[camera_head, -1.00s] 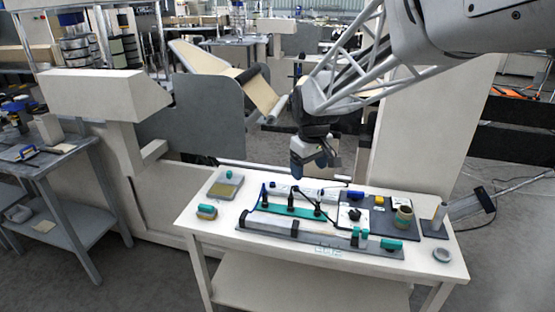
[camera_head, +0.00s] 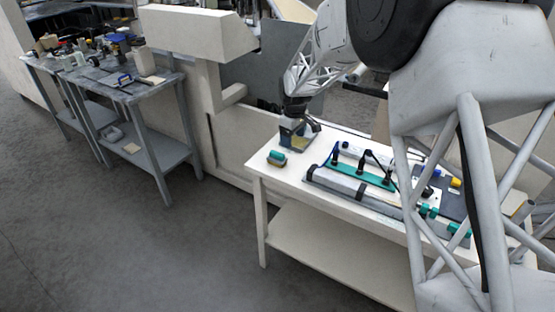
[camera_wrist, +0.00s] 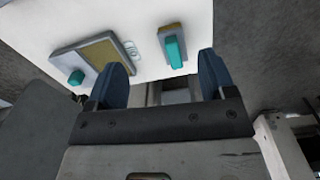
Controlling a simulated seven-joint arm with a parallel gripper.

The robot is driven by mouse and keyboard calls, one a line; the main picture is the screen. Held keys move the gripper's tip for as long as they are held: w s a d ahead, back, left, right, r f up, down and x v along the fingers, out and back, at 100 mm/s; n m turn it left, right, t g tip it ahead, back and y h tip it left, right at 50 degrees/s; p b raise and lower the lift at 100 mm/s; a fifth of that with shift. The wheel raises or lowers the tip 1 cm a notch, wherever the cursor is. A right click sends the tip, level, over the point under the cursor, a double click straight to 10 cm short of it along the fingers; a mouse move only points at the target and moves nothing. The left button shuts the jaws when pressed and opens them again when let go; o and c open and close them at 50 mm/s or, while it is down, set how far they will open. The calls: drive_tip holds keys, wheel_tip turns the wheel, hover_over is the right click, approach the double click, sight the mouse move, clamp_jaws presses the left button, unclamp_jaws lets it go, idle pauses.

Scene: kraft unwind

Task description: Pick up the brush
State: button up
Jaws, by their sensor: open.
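What looks like the brush (camera_head: 277,158), a tan block with a teal grip on top, lies near the left end of the white table (camera_head: 262,172). In the wrist view the brush (camera_wrist: 173,47) lies beyond the fingertips, nearer the right finger. My gripper (camera_head: 296,143) is just behind and right of the brush in the head view, above the table's left end. In the wrist view my gripper (camera_wrist: 162,75) has its two dark blue fingers wide apart, with nothing between them. The gripper partly hides the tabletop behind it in the head view.
A grey tray (camera_wrist: 66,62) with a tan pad and a teal knob lies left of the brush in the wrist view. A teal fixture (camera_head: 365,173) and a long grey bar (camera_head: 345,187) lie to the right. A grey side table (camera_head: 150,90) stands further left.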

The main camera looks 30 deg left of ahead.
drive_tip(key=n, duration=0.1)
hover_over(277, 153)
wheel_tip(277, 153, down, 4)
drive_tip(key=shift+s+d+f, duration=0.1)
drive_tip(key=shift+d+f, duration=0.05)
drive_tip(key=shift+f, duration=0.1)
drive_tip(key=shift+f, duration=1.2)
drive_tip(key=shift+f, duration=0.1)
drive_tip(key=shift+f, duration=2.5)
drive_tip(key=shift+c, duration=0.2)
drive_tip(key=c, duration=1.1)
